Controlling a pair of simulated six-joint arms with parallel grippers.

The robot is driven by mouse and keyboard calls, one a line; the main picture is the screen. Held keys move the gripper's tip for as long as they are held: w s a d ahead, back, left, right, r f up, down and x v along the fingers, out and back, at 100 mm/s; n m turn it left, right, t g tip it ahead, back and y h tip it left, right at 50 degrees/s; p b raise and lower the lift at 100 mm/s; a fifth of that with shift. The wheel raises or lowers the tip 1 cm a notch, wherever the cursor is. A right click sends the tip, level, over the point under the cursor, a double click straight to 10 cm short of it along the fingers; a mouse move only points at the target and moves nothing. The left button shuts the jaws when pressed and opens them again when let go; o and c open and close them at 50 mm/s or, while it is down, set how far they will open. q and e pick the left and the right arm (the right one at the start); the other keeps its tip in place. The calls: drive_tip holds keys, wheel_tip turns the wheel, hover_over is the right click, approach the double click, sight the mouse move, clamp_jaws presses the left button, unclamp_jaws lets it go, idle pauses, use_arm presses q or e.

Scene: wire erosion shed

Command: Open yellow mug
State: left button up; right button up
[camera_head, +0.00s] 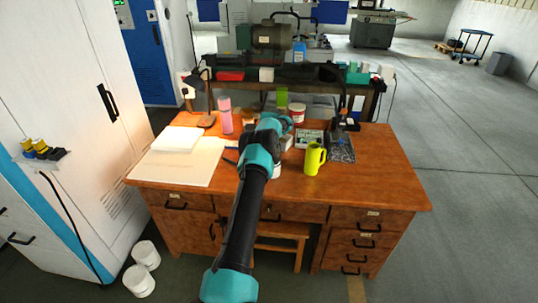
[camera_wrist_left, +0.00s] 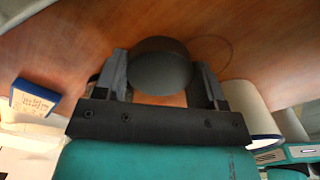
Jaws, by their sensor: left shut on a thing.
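The yellow-green mug (camera_head: 314,159) stands upright on the wooden desk, right of my left arm, with its handle at its right side. It does not show clearly in the left wrist view. In that view my left gripper (camera_wrist_left: 160,70) is shut on a dark round thing (camera_wrist_left: 162,66), with one finger on each side of it. I cannot tell what this thing is. In the head view my own arm hides the left fingertips and what they hold. My right gripper is not in view.
White sheets (camera_head: 178,160), a pink bottle (camera_head: 225,115) and a lamp (camera_head: 208,100) are on the desk's left side. A dark tray (camera_head: 341,148) is right of the mug. A blue-and-white box (camera_wrist_left: 36,98) shows in the wrist view. The desk's right front is clear.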

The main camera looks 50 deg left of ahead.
use_arm(q)
drive_tip(key=shift+f, duration=0.2)
drive_tip(key=shift+f, duration=0.1)
drive_tip(key=o, duration=1)
wheel_tip(320, 180, up, 12)
drive_tip(key=shift+r, duration=0.1)
idle(0.6)
